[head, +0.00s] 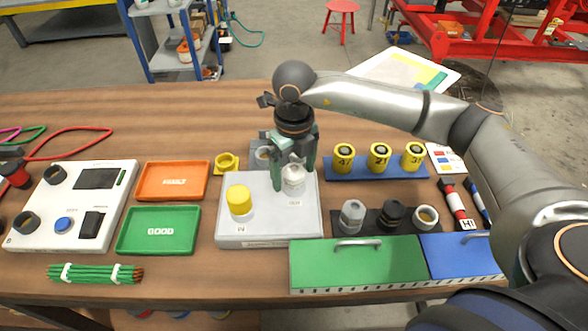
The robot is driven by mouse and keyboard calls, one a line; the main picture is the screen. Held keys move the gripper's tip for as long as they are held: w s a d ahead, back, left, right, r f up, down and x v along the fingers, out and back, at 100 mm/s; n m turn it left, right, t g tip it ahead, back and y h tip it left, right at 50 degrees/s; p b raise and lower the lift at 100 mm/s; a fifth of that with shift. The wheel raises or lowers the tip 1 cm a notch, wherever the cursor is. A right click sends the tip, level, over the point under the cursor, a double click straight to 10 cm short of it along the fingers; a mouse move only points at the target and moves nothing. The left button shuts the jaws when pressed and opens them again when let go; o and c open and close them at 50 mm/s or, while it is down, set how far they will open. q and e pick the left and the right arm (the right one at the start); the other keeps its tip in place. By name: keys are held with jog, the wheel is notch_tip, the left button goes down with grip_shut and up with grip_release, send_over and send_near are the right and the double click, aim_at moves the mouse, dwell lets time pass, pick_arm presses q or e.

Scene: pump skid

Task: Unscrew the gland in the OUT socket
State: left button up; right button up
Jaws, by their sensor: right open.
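A pale grey box (262,222) stands mid-table with two sockets. A yellow gland (239,199) stands upright at its left, by a small mark that looks like IN. A whitish-grey gland (293,181) stands upright at its right; the label there is too small to read. My right gripper (293,176) points down over this whitish gland, its jaws open with a finger at either side. I cannot tell whether the fingers touch it. The gripper hides part of the box's back. My left gripper is out of view.
Orange FAULT tray (172,181) and green GOOD tray (158,231) lie left of the box. A dark rack (372,226) with several fittings and a blue rack (378,171) with numbered yellow rings are right. A green lidded case (355,264) is in front. A yellow ring (227,162) lies behind.

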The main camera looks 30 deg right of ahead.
dwell(0.4)
jog(key=m, duration=0.4)
jog(key=shift+m+p, duration=0.3)
jog(key=m, duration=0.4)
jog(key=shift+m+p, duration=0.3)
jog(key=shift+p, duration=0.1)
jog(key=c, duration=1.4)
jog(key=shift+f+n+b, duration=0.15)
jog(key=shift+n+b, duration=0.5)
jog(key=shift+n, duration=0.55)
jog(key=shift+n+b, duration=0.3)
jog(key=shift+n, duration=0.8)
jog(key=n+b, duration=0.1)
jog(key=n, duration=0.1)
jog(key=shift+n, duration=0.3)
jog(key=shift+n+b, duration=0.4)
jog(key=shift+n, duration=0.6)
